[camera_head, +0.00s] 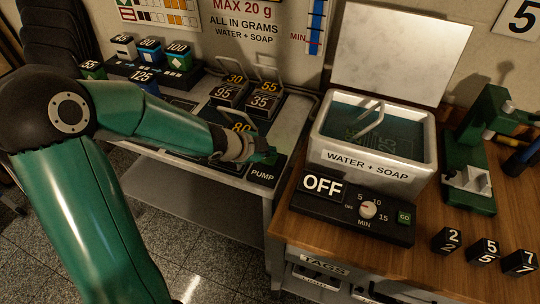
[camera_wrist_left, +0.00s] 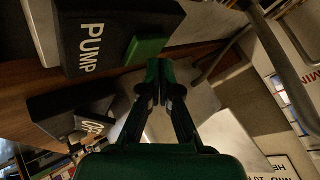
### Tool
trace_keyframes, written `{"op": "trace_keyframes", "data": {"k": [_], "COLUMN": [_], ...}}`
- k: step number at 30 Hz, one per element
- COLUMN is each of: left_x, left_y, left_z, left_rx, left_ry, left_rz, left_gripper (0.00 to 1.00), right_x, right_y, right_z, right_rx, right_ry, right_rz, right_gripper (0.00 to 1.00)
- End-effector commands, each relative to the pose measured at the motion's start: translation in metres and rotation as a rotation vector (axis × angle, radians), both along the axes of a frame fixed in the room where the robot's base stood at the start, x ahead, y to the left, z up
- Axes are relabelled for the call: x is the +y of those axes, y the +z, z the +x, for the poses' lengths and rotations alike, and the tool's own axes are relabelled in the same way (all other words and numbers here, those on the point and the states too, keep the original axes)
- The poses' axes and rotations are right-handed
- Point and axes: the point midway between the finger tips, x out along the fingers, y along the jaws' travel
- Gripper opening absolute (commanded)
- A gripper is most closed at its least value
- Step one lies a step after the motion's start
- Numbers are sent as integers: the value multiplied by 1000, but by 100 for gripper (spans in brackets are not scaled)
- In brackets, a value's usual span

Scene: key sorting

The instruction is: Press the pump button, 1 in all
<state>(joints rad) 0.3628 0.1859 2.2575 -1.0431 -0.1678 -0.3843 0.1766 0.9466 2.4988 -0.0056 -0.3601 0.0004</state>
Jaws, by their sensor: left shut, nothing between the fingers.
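The pump box (camera_head: 263,175) is a dark block with a white PUMP label, at the right end of the metal bench. In the left wrist view, the pump box (camera_wrist_left: 100,35) shows large at the upper left, with a green button (camera_wrist_left: 150,46) at its side. My left gripper (camera_head: 262,155) reaches in over the pump box and partly hides its top. In the left wrist view, the left gripper (camera_wrist_left: 160,70) is shut and empty, its green fingertips close beside the button. I cannot tell whether they touch it. My right gripper is not in view.
A white WATER + SOAP tank (camera_head: 365,160) with its lid raised stands right of the pump. The OFF timer panel (camera_head: 350,212) is in front of it. Several numbered blocks (camera_head: 263,102) stand behind my left forearm. A green press-like device (camera_head: 475,160) stands at the right.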

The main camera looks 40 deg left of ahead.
Motion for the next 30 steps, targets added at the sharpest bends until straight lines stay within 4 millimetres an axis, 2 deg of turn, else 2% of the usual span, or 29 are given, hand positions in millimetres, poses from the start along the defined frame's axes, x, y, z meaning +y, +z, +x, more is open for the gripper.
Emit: {"op": "trace_keyframes", "data": {"k": [2,16,30], "left_x": [0,0,0], "left_y": [6,10,54], "left_z": [0,0,0], "left_rx": [0,-1,0], "left_ry": [0,0,0], "left_rz": [0,0,0], "left_gripper": [0,0,0], "right_x": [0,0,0], "right_y": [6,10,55], "right_z": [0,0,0], "right_rx": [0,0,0], "right_ry": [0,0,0], "right_rz": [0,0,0], "right_gripper": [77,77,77]}}
